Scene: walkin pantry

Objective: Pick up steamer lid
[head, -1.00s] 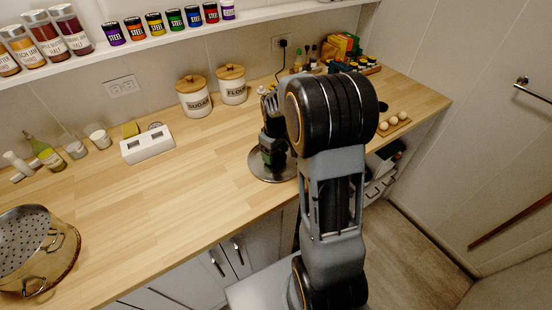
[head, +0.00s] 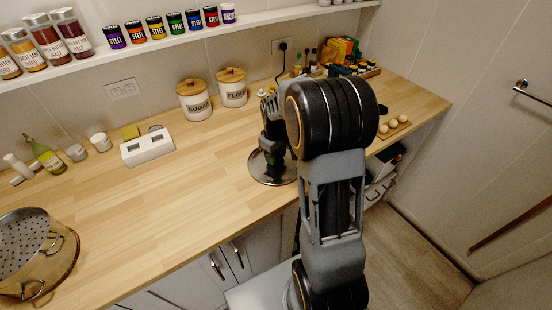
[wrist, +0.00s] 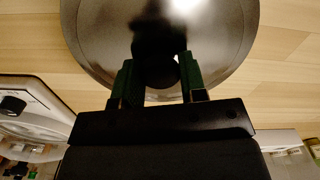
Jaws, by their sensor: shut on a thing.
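The steamer lid (head: 259,171) is a round, shiny metal disc on the wooden counter, partly hidden behind my arm in the head view. In the wrist view the lid (wrist: 100,45) fills the top middle, with a dark round knob near its centre. My gripper (wrist: 161,75) has its two green fingers on either side of this knob and is shut on it. In the head view my gripper (head: 271,152) points down over the lid. Whether the lid touches the counter or hangs just above it, I cannot tell.
A perforated steamer pot (head: 30,250) stands at the left front. Eggs (head: 393,125) sit at the right. The counter's middle is clear.

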